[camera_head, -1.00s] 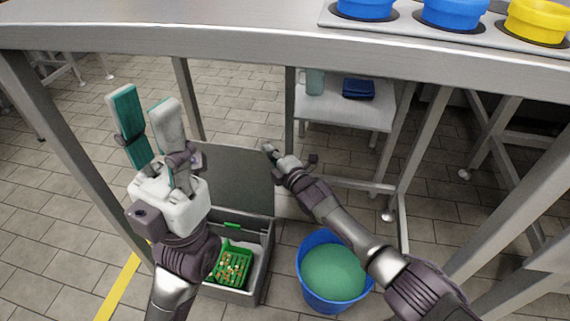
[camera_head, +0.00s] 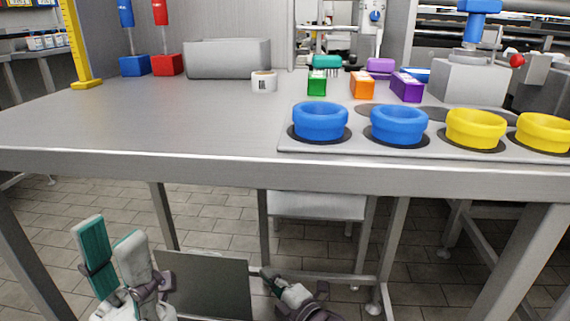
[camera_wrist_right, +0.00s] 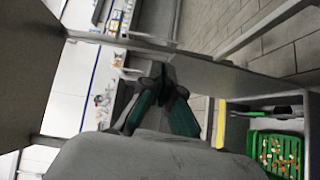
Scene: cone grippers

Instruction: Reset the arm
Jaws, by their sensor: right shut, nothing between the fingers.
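My left gripper (camera_head: 108,232) is at the lower left of the head view, below and in front of the table's front edge. Its two teal-and-grey fingers point up and stand apart, with nothing between them. My right gripper (camera_head: 266,274) is low in the middle of the head view, also below the table edge. In the right wrist view its dark teal fingers (camera_wrist_right: 163,80) come together at the tips with nothing held. Both arms are mostly cut off by the bottom of the head view.
The grey table (camera_head: 150,120) holds blue bowls (camera_head: 320,122), yellow bowls (camera_head: 475,130), a white cup (camera_head: 264,82), a grey bin (camera_head: 228,58) and small coloured blocks. A low shelf (camera_head: 318,206) stands beyond the table legs. A green basket (camera_wrist_right: 275,152) shows in the right wrist view.

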